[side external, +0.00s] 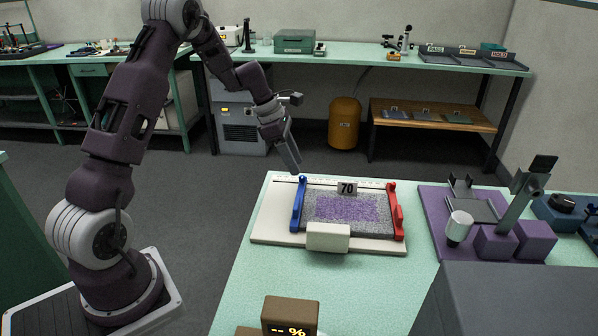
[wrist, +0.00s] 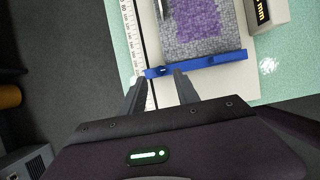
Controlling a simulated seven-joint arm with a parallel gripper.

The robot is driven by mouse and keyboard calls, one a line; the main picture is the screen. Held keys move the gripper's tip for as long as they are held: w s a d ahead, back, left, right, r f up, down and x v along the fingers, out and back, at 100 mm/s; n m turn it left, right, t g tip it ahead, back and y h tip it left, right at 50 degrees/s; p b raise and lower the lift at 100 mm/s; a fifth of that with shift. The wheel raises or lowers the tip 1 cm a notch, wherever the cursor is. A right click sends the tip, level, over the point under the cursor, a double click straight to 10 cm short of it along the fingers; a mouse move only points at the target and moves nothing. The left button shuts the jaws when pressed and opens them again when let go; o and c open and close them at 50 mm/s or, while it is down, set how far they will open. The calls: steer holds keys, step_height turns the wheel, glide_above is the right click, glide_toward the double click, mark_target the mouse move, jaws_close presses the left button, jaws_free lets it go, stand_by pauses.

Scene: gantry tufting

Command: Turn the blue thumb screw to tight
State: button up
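A blue clamp bar (side external: 298,206) runs along the left edge of a grey and purple tufted panel (side external: 345,208). In the wrist view the blue bar (wrist: 215,61) lies just beyond my fingertips. A small dark-centred blue knob, which looks like the blue thumb screw (wrist: 162,71), sits near the bar's left end. In the side view a raised blue part (side external: 302,180) shows at the bar's far end. My gripper (side external: 294,171) points down just above that end. In the wrist view my gripper (wrist: 159,77) has its two fingers apart, with the knob roughly between and ahead of the tips.
A red clamp bar (side external: 396,210) lies on the panel's right side. A "70" tag (side external: 347,189) stands at the back and a cream block (side external: 328,237) at the front. A purple fixture (side external: 500,240) stands to the right.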

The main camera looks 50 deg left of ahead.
mark_target(301, 176)
steer(key=x, duration=0.3)
steer(key=shift+w+d+f, duration=0.1)
steer(key=shift+d+f, duration=0.05)
steer(key=shift+f, duration=0.2)
steer(key=shift+c, duration=0.3)
jaws_close()
